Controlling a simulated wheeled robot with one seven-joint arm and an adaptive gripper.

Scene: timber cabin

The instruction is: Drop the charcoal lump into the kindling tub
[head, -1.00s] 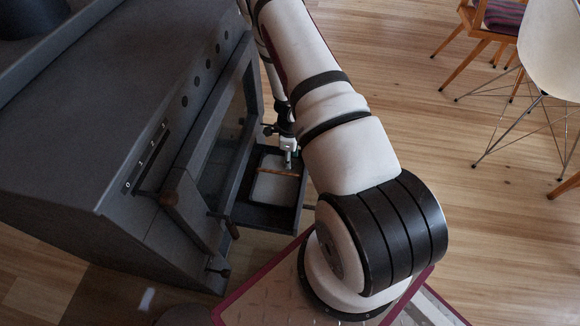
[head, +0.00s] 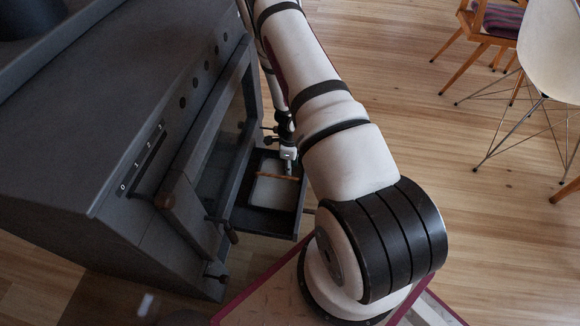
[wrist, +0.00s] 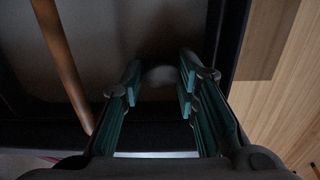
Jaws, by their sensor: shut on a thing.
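My gripper (wrist: 160,80) has its teal-padded fingers on either side of a dim, rounded greyish lump (wrist: 160,75), which I take to be the charcoal lump. The gripper is shut on it, low over the open dark drawer (wrist: 140,136) of the stove. In the head view the gripper (head: 287,168) is small and points down into that drawer (head: 268,222); the lump cannot be made out there. The wrist view is too dark to tell whether the lump touches the drawer floor. I cannot identify the kindling tub in either view.
A brown wooden rod (wrist: 65,65) lies left of my fingers, across the drawer. The dark stove (head: 110,120) with its glass door stands at left. A white chair (head: 550,50) and a wooden chair (head: 480,28) are at upper right. Open plank floor (head: 430,140) lies between.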

